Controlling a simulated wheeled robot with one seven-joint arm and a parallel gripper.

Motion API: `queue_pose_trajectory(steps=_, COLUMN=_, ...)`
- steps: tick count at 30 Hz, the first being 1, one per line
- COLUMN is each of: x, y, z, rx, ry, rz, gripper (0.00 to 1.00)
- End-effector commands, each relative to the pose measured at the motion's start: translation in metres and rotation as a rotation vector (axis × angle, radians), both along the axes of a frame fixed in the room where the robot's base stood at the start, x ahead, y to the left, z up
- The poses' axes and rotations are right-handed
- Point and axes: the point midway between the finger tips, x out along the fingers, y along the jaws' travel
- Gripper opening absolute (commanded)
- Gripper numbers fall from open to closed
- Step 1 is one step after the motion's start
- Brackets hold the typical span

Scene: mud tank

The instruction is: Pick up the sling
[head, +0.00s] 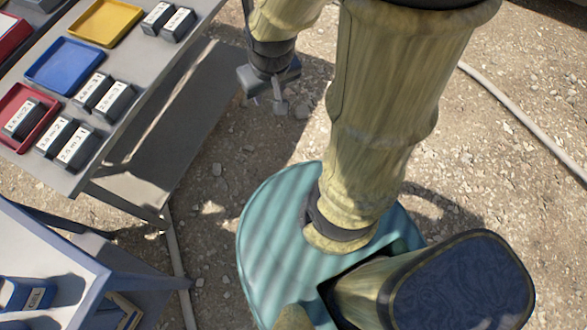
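I cannot make out a sling anywhere in the head view. My gripper (266,102) hangs at the top centre, above the gravel and to the right of the grey table. Its fingers point down and look spread apart, with nothing visible between them. It is small in the picture, and my arm covers part of the ground to its right.
The grey table (150,75) at upper left holds a yellow tray (105,20), a blue tray (65,65), a red tray (38,134) and several labelled dark weights (92,90). Another table (75,280) at lower left bears a blue container (25,293). A pale hose (520,120) crosses the gravel at right.

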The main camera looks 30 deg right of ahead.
Motion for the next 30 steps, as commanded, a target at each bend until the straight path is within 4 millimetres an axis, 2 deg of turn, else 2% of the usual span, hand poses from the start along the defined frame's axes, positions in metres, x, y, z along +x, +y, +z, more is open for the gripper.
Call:
queue_pose_trajectory(steps=2, x=0.000, y=0.000, z=0.000, rx=0.000, ry=0.000, rz=0.000, gripper=0.38)
queue_pose_trajectory(steps=5, x=0.001, y=0.000, z=-0.003, rx=0.000, ry=0.001, rz=0.000, gripper=0.58)
queue_pose_trajectory(steps=8, x=0.006, y=-0.002, z=-0.017, rx=-0.001, ry=0.004, rz=0.000, gripper=0.78)
queue_pose_trajectory(steps=11, x=0.015, y=-0.005, z=-0.043, rx=-0.002, ry=0.014, rz=-0.001, gripper=0.80)
queue_pose_trajectory(steps=23, x=0.071, y=-0.029, z=-0.199, rx=-0.007, ry=0.063, rz=-0.002, gripper=0.80)
queue_pose_trajectory(steps=30, x=0.099, y=-0.048, z=-0.303, rx=-0.009, ry=0.093, rz=-0.002, gripper=0.80)
